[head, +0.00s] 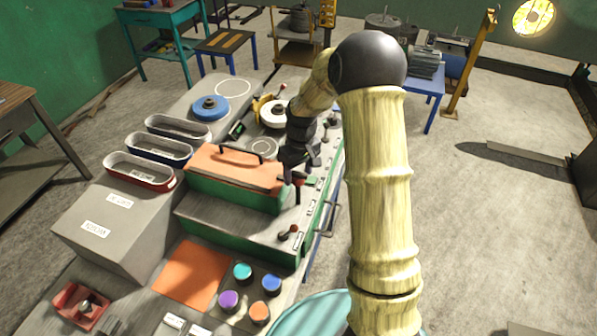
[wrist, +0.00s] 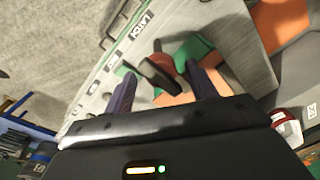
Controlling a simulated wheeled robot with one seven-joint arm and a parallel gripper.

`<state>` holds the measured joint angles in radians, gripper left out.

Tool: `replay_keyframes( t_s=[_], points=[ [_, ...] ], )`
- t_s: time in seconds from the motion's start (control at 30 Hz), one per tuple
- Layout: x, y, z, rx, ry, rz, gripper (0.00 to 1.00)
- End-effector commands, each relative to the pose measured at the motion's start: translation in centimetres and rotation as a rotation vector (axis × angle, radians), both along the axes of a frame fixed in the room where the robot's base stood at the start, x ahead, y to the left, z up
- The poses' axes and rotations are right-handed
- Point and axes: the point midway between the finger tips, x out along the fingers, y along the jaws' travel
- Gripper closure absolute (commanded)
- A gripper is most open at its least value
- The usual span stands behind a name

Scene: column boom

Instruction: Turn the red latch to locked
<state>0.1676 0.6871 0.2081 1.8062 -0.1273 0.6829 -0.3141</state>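The red latch (wrist: 180,62) shows in the wrist view as a small red piece with a black handle (wrist: 155,74), beside a plate labelled LATCH (wrist: 132,38). My gripper (wrist: 161,71) is open, with one dark finger on each side of the black handle. I cannot tell whether either finger touches it. In the head view my gripper (head: 292,165) points down at the right side of the bench, and a bit of red (head: 299,182) shows just below it. The gripper hides most of the latch there.
A green box with an orange lid and black handle (head: 240,166) stands close left of my gripper. A second red-and-black lever (head: 289,232) sits nearer on the bench. Several trays, discs and coloured jars fill the bench. Open floor (head: 490,220) lies to the right.

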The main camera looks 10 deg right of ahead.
Motion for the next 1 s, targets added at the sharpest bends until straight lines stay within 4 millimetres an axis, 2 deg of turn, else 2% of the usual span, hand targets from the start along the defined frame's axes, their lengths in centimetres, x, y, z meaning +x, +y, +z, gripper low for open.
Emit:
replay_keyframes(
  t_s=[0.27, 0.47, 1.0],
  points=[
    [0.0, 0.0, 0.0, 0.001, 0.001, -0.001, 0.43],
    [0.1, -0.1, 1.5, 0.000, -0.002, -0.002, 0.43],
    [0.3, -0.6, 11.9, 0.000, -0.004, -0.001, 0.43]
  ],
)
